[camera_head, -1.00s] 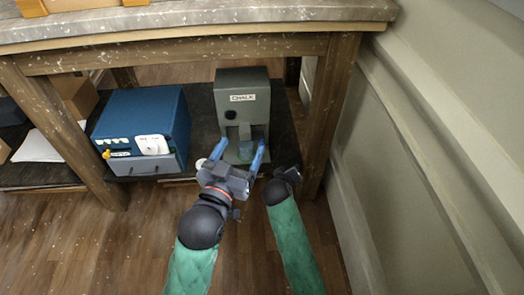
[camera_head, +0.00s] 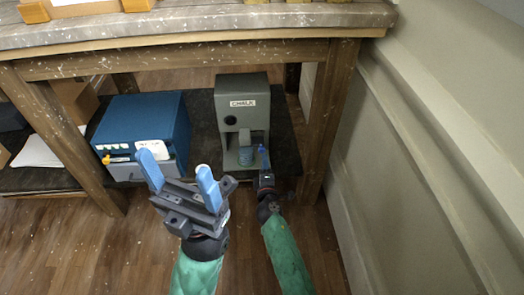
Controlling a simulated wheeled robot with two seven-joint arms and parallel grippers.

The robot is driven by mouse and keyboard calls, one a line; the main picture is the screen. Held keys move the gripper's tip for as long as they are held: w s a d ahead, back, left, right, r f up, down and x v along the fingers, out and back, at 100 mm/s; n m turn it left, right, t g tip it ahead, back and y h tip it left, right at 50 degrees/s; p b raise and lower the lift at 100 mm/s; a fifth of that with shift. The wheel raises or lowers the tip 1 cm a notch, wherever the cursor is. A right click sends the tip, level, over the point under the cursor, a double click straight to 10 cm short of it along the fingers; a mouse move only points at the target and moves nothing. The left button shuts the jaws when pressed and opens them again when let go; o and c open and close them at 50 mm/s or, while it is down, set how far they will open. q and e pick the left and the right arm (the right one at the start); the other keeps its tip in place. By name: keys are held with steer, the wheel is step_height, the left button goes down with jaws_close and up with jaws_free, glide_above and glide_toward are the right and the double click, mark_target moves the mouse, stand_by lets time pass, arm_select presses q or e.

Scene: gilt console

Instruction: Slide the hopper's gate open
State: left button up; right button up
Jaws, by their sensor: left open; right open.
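The hopper (camera_head: 255,98) is a grey box labelled "CHALK" with a round dark knob on its front. It stands on the dark lower shelf under the console. A bluish cup (camera_head: 246,156) sits in the recess at its base. My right gripper (camera_head: 264,153) is at the right side of that recess, close to the cup; whether it touches anything I cannot tell. My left gripper (camera_head: 180,172) is open and empty, in front of the shelf and nearer to me, left of the hopper. I cannot make out the gate clearly.
A blue box (camera_head: 140,122) with a white dial and a yellow part stands left of the hopper on the shelf (camera_head: 205,130). A wooden leg (camera_head: 331,110) and the wall (camera_head: 430,150) bound the right side. The console top (camera_head: 200,24) hangs above.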

mark_target(262, 152)
steer(key=shift+n, duration=0.3)
steer(key=shift+w+a+r, duration=0.1)
steer(key=shift+w+a, duration=0.05)
steer(key=shift+w, duration=3.75)
